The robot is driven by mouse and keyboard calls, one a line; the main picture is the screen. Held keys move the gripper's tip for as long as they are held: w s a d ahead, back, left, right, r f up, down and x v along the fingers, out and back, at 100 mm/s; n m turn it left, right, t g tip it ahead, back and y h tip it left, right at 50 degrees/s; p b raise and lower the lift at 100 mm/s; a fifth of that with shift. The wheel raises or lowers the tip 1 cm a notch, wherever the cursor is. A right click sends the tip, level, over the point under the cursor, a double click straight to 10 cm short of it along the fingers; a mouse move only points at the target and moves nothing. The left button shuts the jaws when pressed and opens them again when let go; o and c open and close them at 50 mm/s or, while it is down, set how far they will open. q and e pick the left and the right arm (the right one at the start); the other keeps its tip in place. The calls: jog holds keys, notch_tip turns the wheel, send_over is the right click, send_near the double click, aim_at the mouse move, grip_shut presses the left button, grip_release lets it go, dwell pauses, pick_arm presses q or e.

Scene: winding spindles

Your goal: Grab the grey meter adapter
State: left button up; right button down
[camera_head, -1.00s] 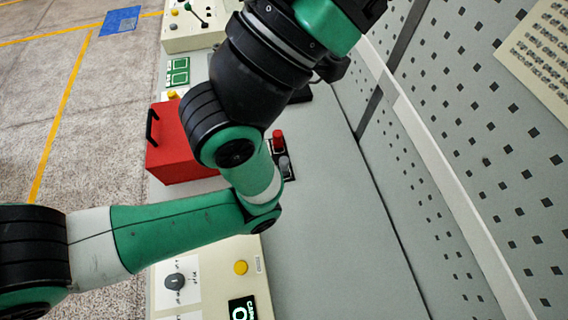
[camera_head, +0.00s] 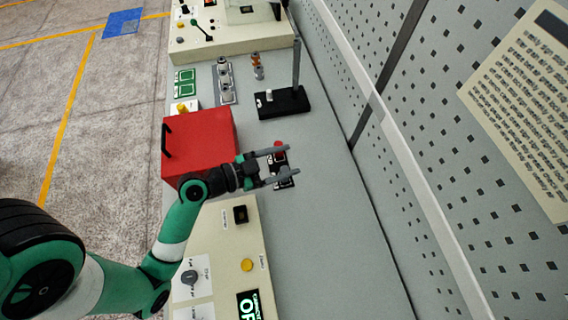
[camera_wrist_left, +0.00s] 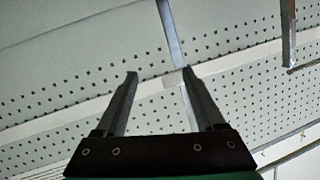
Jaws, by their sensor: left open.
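A small black holder (camera_head: 288,184) on the grey worktop carries a red adapter (camera_head: 279,146). The grey meter adapter cannot be told apart clearly from my grey lower finger, which passes over its side of the holder. My left gripper (camera_head: 291,159) is open, with its two long grey fingers reaching rightward over the holder. One finger lies across the red adapter's side and the other across the lower side. In the left wrist view the open gripper (camera_wrist_left: 160,80) has nothing between its fingers. My right gripper is not in view.
A red box (camera_head: 200,140) with a black handle stands left of the holder. A black stand with a grey post (camera_head: 285,103) is above it. A control panel (camera_head: 222,270) lies below. The perforated wall (camera_head: 470,180) bounds the right; the worktop between is clear.

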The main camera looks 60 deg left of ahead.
aim_at(283, 170)
pick_arm(q)
jog(key=s+a+f+n+g+y+p, duration=0.15)
jog(key=s+f+n, duration=0.3)
jog(key=s, duration=0.45)
jog(key=shift+g+y, duration=0.45)
jog(key=b+x, duration=0.2)
jog(key=x, duration=0.1)
jog(key=b+x, duration=0.1)
jog(key=x, duration=0.2)
jog(key=shift+w+a+f+b, duration=0.15)
jog(key=shift+a+f+b, duration=0.05)
jog(key=shift+f+b, duration=0.2)
jog(key=shift+b+x, duration=0.3)
jog(key=shift+x, duration=2.5)
jog(key=shift+d+f, duration=0.1)
jog(key=shift+d, duration=0.1)
grip_shut()
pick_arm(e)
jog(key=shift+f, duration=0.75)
